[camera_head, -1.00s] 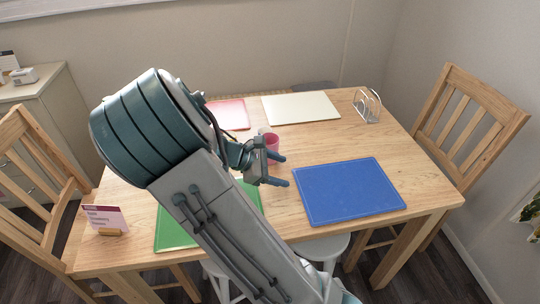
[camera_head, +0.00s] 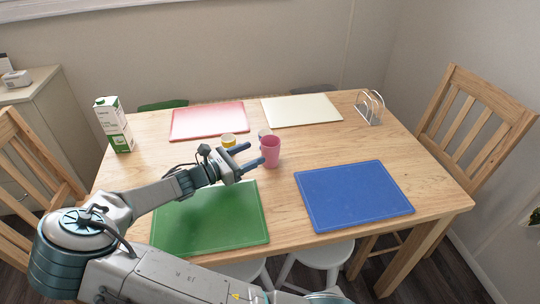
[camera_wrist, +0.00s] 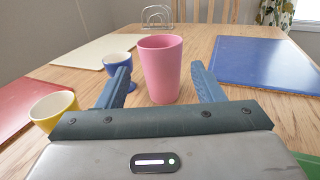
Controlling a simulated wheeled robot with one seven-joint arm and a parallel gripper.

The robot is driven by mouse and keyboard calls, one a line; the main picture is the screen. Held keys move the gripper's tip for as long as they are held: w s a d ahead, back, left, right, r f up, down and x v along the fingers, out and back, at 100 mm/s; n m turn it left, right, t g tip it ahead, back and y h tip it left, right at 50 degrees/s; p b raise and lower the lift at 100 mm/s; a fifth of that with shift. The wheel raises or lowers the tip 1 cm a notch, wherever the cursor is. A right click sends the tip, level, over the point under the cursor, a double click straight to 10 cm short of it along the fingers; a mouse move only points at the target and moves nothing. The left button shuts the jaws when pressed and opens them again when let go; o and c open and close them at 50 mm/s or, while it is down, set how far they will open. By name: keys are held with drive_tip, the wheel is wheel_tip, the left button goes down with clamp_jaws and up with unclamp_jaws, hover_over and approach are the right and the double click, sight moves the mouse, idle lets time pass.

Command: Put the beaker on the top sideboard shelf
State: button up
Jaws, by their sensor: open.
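The pink beaker (camera_head: 270,152) stands upright on the wooden table, right of the green mat. My gripper (camera_head: 248,157) is open, just left of the beaker and pointing at it. In the wrist view the beaker (camera_wrist: 161,68) stands between the two blue fingers of my gripper (camera_wrist: 163,85), a little beyond or level with their tips; I cannot tell whether they touch it. The sideboard (camera_head: 30,105) is partly in view at the left edge; its shelves are not clearly seen.
A yellow cup (camera_head: 228,140) and a blue egg cup (camera_wrist: 121,70) stand close left of the beaker. Green (camera_head: 210,225), blue (camera_head: 352,195), red (camera_head: 208,121) and cream (camera_head: 300,110) mats lie around. A carton (camera_head: 114,125) and metal rack (camera_head: 370,107) stand on the table. Chairs surround it.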

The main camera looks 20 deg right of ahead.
sight(263, 153)
drive_tip(key=shift+f, duration=0.95)
drive_tip(key=shift+d, duration=0.3)
drive_tip(key=d, duration=0.3)
drive_tip(key=w+d+b, duration=0.1)
drive_tip(key=d, duration=0.3)
drive_tip(key=shift+w, duration=0.2)
drive_tip(key=shift+a, duration=0.1)
drive_tip(key=c, duration=0.8)
drive_tip(key=shift+o, duration=0.2)
drive_tip(key=shift+r, duration=0.15)
